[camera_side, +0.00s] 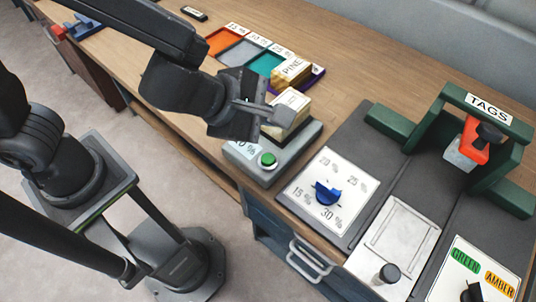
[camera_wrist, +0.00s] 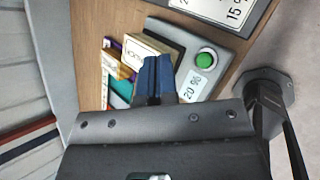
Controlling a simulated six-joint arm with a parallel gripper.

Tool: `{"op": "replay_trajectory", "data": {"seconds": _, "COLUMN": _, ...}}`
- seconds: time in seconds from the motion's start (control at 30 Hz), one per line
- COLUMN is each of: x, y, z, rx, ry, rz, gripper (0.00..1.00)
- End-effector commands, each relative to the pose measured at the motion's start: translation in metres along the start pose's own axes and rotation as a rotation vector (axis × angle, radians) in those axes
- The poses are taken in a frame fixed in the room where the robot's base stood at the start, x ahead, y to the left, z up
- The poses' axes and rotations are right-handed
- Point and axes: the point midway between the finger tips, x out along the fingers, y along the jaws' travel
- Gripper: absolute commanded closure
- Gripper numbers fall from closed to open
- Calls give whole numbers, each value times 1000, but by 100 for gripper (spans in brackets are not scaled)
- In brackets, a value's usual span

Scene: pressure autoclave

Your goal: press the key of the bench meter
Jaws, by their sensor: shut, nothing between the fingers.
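The bench meter is a grey box (camera_side: 262,176) with a round green key (camera_side: 268,160) at its front and a display partly hidden by my gripper in the side view. In the wrist view the meter (camera_wrist: 232,47) shows its green key (camera_wrist: 204,60) beside a display (camera_wrist: 193,88) reading 20 %. A pale wooden block (camera_side: 294,102) with a label rests on the meter's dark plate; it also shows in the wrist view (camera_wrist: 139,52). My gripper (camera_side: 284,114) is shut and empty, above the meter near the block; its fingertips (camera_wrist: 156,62) appear left of the key in the wrist view.
Orange, grey and teal trays (camera_side: 225,42) stand behind, with a PINE block (camera_side: 292,70) near them. A panel with a blue knob (camera_side: 327,193) lies right of the meter. A green TAGS frame (camera_side: 487,105) stands at far right.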

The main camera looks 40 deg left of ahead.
Motion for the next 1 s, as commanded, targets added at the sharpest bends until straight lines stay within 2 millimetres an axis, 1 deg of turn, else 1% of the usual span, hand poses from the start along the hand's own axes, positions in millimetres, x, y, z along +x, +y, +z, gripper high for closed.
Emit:
{"op": "replay_trajectory", "data": {"seconds": 0.13, "x": 2, "y": -2, "z": -2, "rx": -1, "ry": 2, "rz": 0, "gripper": 100}}
{"op": "replay_trajectory", "data": {"seconds": 0.27, "x": 8, "y": -7, "z": -7, "rx": 2, "ry": 6, "rz": 0, "gripper": 100}}
{"op": "replay_trajectory", "data": {"seconds": 0.8, "x": 46, "y": -35, "z": -35, "rx": 3, "ry": 7, "rz": -2, "gripper": 100}}
{"op": "replay_trajectory", "data": {"seconds": 1.0, "x": 57, "y": -42, "z": -43, "rx": 1, "ry": 6, "rz": 0, "gripper": 100}}
